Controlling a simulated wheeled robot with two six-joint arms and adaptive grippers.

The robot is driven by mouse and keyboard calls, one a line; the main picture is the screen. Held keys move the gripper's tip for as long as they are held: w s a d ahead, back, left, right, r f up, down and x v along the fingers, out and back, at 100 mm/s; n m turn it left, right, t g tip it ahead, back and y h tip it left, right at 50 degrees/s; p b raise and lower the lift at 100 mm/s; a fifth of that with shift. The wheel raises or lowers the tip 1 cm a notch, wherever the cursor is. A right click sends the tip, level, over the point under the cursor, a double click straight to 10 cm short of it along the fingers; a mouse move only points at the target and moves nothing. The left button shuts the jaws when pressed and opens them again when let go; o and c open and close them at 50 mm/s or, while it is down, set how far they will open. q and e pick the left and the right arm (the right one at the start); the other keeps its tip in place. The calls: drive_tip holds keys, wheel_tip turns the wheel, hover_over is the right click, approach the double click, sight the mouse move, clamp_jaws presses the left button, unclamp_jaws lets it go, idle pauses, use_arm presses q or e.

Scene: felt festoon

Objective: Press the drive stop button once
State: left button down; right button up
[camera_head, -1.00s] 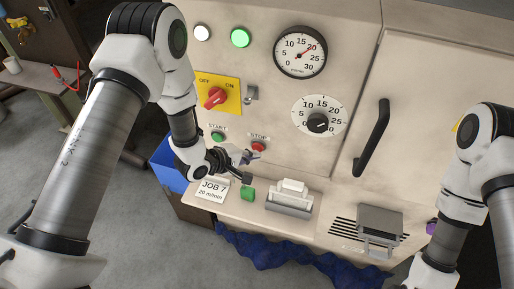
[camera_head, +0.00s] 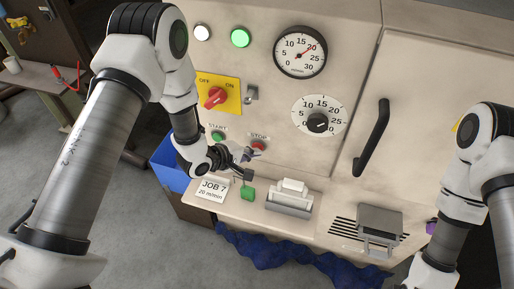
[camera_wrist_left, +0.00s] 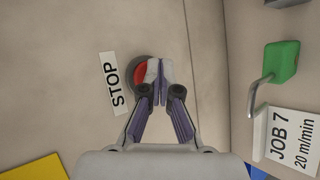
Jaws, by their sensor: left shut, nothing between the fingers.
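The red stop button (camera_head: 258,146) sits on the machine's front panel below the word STOP. My left gripper (camera_head: 254,154) is shut and empty, just below the stop button. In the left wrist view, the gripper's fingertips (camera_wrist_left: 161,66) overlap the right part of the red stop button (camera_wrist_left: 140,73), with its dark ring and STOP label beside it. Whether the fingertips touch the button cannot be told. My right arm shows at the right edge, but its gripper is out of view.
The green start button (camera_head: 218,136) is left of the stop button. Above it is a red OFF/ON switch (camera_head: 215,97) on a yellow plate. Below, a ledge holds the JOB 7 card (camera_head: 211,190), a green block (camera_head: 248,193) and a grey holder (camera_head: 290,200). A black handle (camera_head: 372,138) is to the right.

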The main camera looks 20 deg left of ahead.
use_arm(q)
drive_tip(key=shift+w, duration=0.2)
drive_tip(key=shift+s, duration=0.1)
idle(0.4)
drive_tip(key=shift+s, duration=0.85)
drive_tip(key=s+p, duration=0.1)
drive_tip(key=s, duration=0.4)
drive_tip(key=shift+a, duration=0.1)
idle(0.4)
